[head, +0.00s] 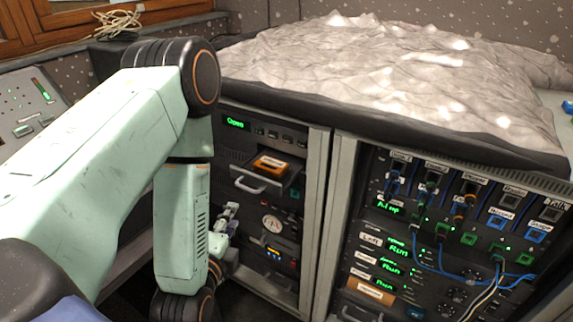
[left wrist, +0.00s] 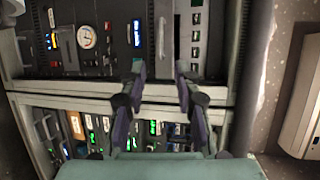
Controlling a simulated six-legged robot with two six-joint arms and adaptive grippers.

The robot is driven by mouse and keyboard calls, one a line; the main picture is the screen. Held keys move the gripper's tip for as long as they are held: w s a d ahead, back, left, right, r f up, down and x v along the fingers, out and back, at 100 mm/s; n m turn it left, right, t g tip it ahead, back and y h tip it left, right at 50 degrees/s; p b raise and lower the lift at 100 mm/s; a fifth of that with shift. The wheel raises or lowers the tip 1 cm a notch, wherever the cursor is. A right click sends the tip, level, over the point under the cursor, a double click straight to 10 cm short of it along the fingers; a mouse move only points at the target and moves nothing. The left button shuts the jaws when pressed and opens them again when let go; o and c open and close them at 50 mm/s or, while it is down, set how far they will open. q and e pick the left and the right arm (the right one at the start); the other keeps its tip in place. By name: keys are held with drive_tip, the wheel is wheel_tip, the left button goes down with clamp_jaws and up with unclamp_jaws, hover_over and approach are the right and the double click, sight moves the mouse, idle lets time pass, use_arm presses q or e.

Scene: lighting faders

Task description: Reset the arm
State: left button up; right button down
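My pale green left arm (head: 110,160) comes in from the left, bends at a dark elbow and hangs down in front of the left equipment rack. Part of my left gripper (head: 229,222) shows beside the rack's lower units, partly hidden by my forearm. In the left wrist view, the two fingers of the left gripper (left wrist: 160,72) stand apart with nothing between them, in front of the rack faces. My right gripper is in neither view.
The left rack has a drawer handle (head: 262,185) and a round gauge (head: 271,223). The right rack (head: 352,240) carries plugged cables (head: 440,250). A crumpled grey sheet (head: 390,75) covers the top. A fader panel (head: 30,105) lies far left.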

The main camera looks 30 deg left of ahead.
use_arm(q)
drive_tip(key=s+d+f+n+g+h, duration=0.2)
drive_tip(key=s+f+n+g, duration=0.2)
drive_tip(key=f+n, duration=0.2)
drive_tip(key=s+d+f+n+g+h, duration=0.1)
drive_tip(key=s+d+f+n+g, duration=0.3)
drive_tip(key=f, duration=0.3)
drive_tip(key=s+d+f+n+g+h, duration=0.1)
drive_tip(key=s+f+n+g, duration=0.1)
drive_tip(key=s, duration=0.5)
drive_tip(key=s+d+f+n+g, duration=0.2)
drive_tip(key=s+f+n+g, duration=0.1)
drive_tip(key=s, duration=0.5)
drive_tip(key=shift+d+n+g+h, duration=0.3)
drive_tip(key=shift+g+h, duration=0.1)
drive_tip(key=shift+g, duration=0.5)
drive_tip(key=shift+a+f, duration=0.1)
